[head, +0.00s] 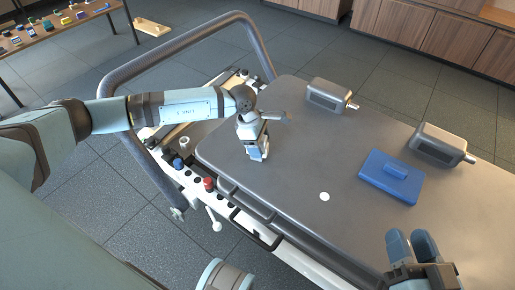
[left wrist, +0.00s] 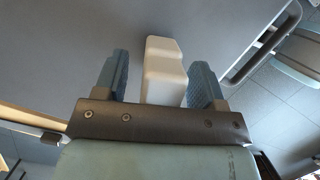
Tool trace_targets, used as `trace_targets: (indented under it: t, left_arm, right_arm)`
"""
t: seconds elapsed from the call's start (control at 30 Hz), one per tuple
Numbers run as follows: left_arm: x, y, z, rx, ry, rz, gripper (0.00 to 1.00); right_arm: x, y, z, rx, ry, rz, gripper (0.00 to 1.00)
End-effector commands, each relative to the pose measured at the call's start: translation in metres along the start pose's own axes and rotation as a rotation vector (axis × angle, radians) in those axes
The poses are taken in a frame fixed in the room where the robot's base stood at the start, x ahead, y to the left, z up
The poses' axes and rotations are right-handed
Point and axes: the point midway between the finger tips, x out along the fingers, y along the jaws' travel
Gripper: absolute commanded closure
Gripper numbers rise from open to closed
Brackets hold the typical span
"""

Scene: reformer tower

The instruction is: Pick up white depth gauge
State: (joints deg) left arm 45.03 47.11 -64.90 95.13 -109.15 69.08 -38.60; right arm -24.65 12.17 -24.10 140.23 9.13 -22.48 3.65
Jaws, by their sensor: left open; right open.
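The white depth gauge (left wrist: 165,72) is a pale, block-like piece in the left wrist view. It stands between the two blue fingers of my open left gripper (left wrist: 164,78), with a gap on its left and the right finger very close to it. I cannot tell whether that finger touches it. In the head view my left gripper (head: 257,150) points down at the grey tabletop, and the hand and fingers hide most of the gauge. My right gripper (head: 412,243) is open and empty at the lower right, over the tabletop's near side.
The grey table (head: 290,185) carries two grey box-shaped devices (head: 327,96) (head: 440,146), a blue block with a raised grip (head: 391,178) and a small white disc (head: 324,196). A side rail with a red knob (head: 208,184) runs along the left edge. The table's middle is clear.

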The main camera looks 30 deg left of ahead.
Motion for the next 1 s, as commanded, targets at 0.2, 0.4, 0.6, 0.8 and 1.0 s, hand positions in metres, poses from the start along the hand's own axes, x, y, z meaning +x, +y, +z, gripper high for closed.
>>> trace_targets:
  t: [0.2,0.4,0.6,0.8,1.0]
  left_arm:
    - [0.0,0.0,0.0,0.0,0.0,0.0,0.8]
    - [-0.001,0.0,0.0,0.0,-0.001,0.0,0.97]
    - [-0.007,0.001,0.002,0.0,-0.001,0.001,0.97]
    - [-0.043,0.001,0.014,0.001,-0.001,0.002,0.97]
    - [-0.1,0.001,0.031,0.002,-0.001,0.003,0.97]
  right_arm:
    - [0.0,0.0,0.0,0.0,0.001,0.0,0.57]
    - [0.0,0.0,0.0,0.0,0.001,0.0,0.57]
    - [0.0,0.0,-0.004,-0.001,0.005,0.001,0.57]
    - [-0.001,-0.004,-0.022,0.001,0.062,0.006,0.57]
    - [-0.004,-0.008,-0.047,-0.005,0.143,0.012,0.57]
